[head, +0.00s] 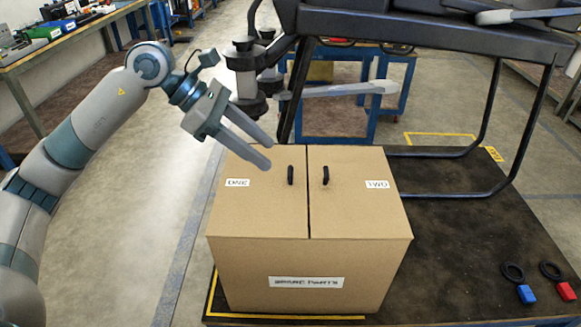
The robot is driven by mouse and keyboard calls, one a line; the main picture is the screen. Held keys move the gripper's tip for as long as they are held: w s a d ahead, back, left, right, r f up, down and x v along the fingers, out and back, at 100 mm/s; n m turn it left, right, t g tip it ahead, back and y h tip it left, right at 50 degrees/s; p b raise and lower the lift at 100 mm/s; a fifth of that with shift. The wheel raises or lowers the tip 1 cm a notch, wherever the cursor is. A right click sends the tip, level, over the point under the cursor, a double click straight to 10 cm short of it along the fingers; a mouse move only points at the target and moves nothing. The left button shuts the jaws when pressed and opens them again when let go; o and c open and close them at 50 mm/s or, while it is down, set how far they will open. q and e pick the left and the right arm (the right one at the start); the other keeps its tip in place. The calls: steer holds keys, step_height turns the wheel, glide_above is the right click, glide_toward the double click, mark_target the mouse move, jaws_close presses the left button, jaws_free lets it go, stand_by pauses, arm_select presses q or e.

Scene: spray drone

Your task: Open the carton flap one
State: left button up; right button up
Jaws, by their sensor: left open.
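A brown carton (308,265) labelled as spare parts stands on a dark table. Its top has two flaps that meet at a middle seam, and both lie shut. Flap one (262,205), labelled ONE, is on the left with a black handle (290,175) near the seam. Flap two (355,210), labelled TWO, is on the right with its own black handle (325,175). My left gripper (268,154) is open and empty. Its fingers point down and right over the back left of flap one, short of its handle in the picture. My right gripper is not in view.
A drone (430,40) with dark landing legs stands behind and right of the carton on the dark table (450,245). Floor is free at left.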

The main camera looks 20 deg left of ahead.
mark_target(289, 170)
arm_select(q)
steer(key=p+x, duration=0.1)
steer(key=x, duration=0.8)
steer(key=shift+p, duration=0.3)
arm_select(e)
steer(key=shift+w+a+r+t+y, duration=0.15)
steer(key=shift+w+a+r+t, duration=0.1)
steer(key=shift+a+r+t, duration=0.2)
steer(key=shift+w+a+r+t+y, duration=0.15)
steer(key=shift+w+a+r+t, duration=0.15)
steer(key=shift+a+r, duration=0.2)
arm_select(q)
jaws_close()
